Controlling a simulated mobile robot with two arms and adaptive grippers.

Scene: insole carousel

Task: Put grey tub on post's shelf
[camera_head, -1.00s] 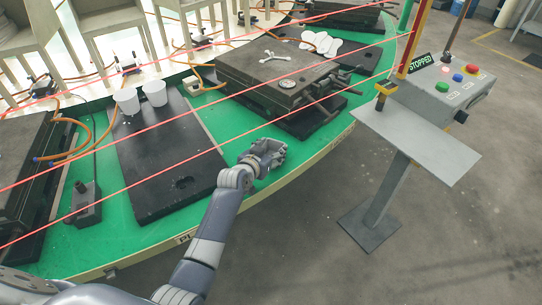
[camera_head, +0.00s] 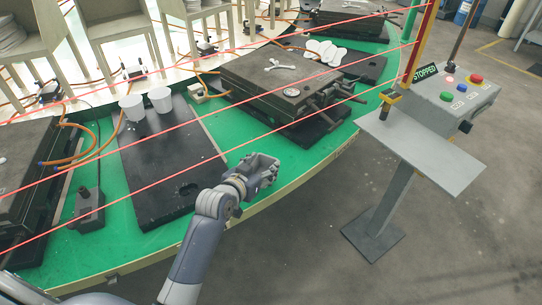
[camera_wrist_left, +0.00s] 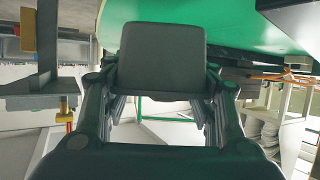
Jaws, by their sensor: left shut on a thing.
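In the left wrist view the gripper (camera_wrist_left: 160,100) is shut on the grey tub (camera_wrist_left: 161,58), which shows as a dark grey rounded block between the fingers. In the head view the tub is hard to tell from the grey gripper. The post's shelf (camera_head: 448,172) is a flat, bare grey plate under the button box, to the right of my gripper and apart from it. My right gripper is not in view.
The button box (camera_head: 450,98) with a "STOPPED" sign sits at the shelf's back. Red beams cross above the green carousel table (camera_head: 150,240). A black board (camera_head: 165,185) with two white cups (camera_head: 145,104) and dark moulds (camera_head: 275,78) lie on it. The floor between table and post is clear.

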